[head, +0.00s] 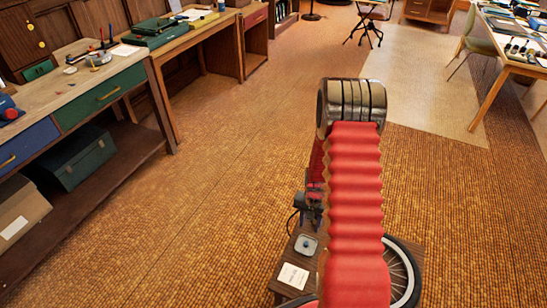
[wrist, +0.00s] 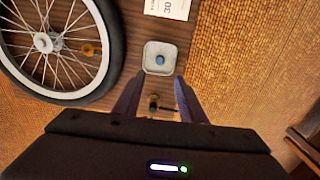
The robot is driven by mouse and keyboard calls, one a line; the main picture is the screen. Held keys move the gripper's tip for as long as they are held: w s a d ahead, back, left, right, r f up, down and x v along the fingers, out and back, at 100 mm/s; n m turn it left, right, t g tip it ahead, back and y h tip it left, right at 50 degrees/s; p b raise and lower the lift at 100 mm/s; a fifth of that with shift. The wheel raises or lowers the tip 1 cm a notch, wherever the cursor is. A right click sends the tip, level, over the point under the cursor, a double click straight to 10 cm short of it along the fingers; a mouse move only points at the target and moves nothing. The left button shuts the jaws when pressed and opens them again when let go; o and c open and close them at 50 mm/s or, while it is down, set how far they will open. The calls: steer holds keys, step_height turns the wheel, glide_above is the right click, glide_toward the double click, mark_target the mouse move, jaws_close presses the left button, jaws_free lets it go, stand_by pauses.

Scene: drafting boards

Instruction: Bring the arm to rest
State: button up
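My arm, in a red ribbed sleeve, rises in the head view and folds over at a dark banded joint. My gripper (head: 309,206) hangs low on the far side of the arm, partly hidden by it. In the wrist view the two fingers of my gripper (wrist: 158,82) stand apart with nothing held between them. A small square pale dish (wrist: 160,57) with a blue round thing in it lies just beyond the fingertips. The dish (head: 306,244) also shows in the head view, below the gripper on a dark wooden surface.
A white printed card (head: 293,276) lies near the dish. A workbench (head: 75,90) with drawers and tools lines the left side. A table (head: 515,55) and green chair (head: 480,42) stand at the right. The floor between is clear.

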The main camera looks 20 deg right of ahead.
steer(key=s+a+r+n+g, duration=0.2)
steer(key=s+a, duration=0.1)
steer(key=s, duration=0.3)
steer(key=s+a+r+n+t, duration=0.2)
steer(key=a+r, duration=0.4)
steer(key=r, duration=0.8)
steer(key=s+a+r+n+t, duration=0.3)
steer(key=a+r, duration=0.3)
steer(key=r, duration=0.9)
steer(key=s+a+r+n+t, duration=0.2)
steer(key=s+a+r, duration=0.3)
steer(key=r, duration=0.9)
steer(key=shift+a+r+n+t, duration=0.15)
steer(key=shift+a+n+t, duration=0.15)
steer(key=shift+a, duration=0.65)
steer(key=shift+s, duration=0.1)
